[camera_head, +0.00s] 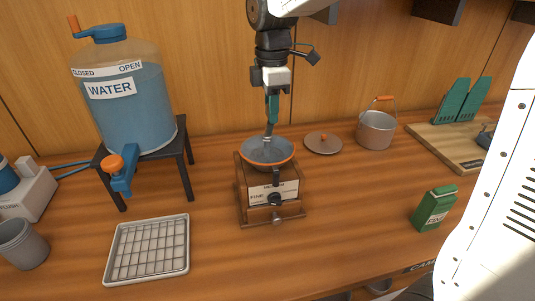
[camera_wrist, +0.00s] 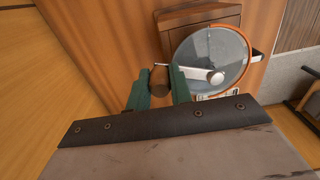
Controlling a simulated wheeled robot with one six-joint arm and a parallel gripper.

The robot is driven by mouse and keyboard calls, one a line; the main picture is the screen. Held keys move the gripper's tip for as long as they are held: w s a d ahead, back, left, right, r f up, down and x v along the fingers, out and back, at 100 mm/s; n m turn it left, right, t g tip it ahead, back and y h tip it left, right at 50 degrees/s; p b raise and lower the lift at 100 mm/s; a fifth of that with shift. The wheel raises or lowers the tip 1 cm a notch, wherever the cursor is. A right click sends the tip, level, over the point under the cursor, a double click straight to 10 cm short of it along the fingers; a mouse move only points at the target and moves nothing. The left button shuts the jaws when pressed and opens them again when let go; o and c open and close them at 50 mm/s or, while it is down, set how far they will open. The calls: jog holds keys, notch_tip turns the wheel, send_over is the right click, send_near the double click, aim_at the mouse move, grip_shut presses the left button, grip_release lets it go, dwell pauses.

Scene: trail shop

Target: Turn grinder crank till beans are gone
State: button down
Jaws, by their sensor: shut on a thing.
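The grinder (camera_head: 270,191) is a wooden box with a small front drawer, a "FINE" label and a black dial. Its grey-blue bowl (camera_head: 268,151) has an orange rim; it also shows in the wrist view (camera_wrist: 220,47). The bowl's inside looks plain grey, and I make out no beans. The silver crank (camera_wrist: 200,74) runs from the bowl's centre out left over the rim to a brown knob (camera_wrist: 160,88). My gripper (camera_head: 271,117) points down above the bowl. In the wrist view its green fingers (camera_wrist: 160,76) are shut around the knob. The drawer's inside is hidden.
A wire-rack tray (camera_head: 148,272) lies front left. A water dispenser (camera_head: 135,108) on a black stand and a grey cup (camera_head: 23,245) are further left. A lid (camera_head: 323,145), a pot (camera_head: 376,130), a green bag (camera_head: 434,208) and a wooden board (camera_head: 437,139) are right. The front middle is clear.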

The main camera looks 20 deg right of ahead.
jog(key=shift+s, duration=0.1)
jog(key=shift+s+d, duration=0.6)
jog(key=shift+d, duration=0.15)
jog(key=shift+s+d, duration=0.55)
jog(key=shift+d, duration=0.2)
jog(key=s, duration=0.1)
jog(key=s+d, duration=0.1)
jog(key=s, duration=0.1)
jog(key=shift+s+d, duration=0.25)
jog(key=shift+s+a, duration=0.15)
jog(key=shift+s, duration=0.8)
jog(key=shift+s+a, duration=0.1)
jog(key=shift+s, duration=0.85)
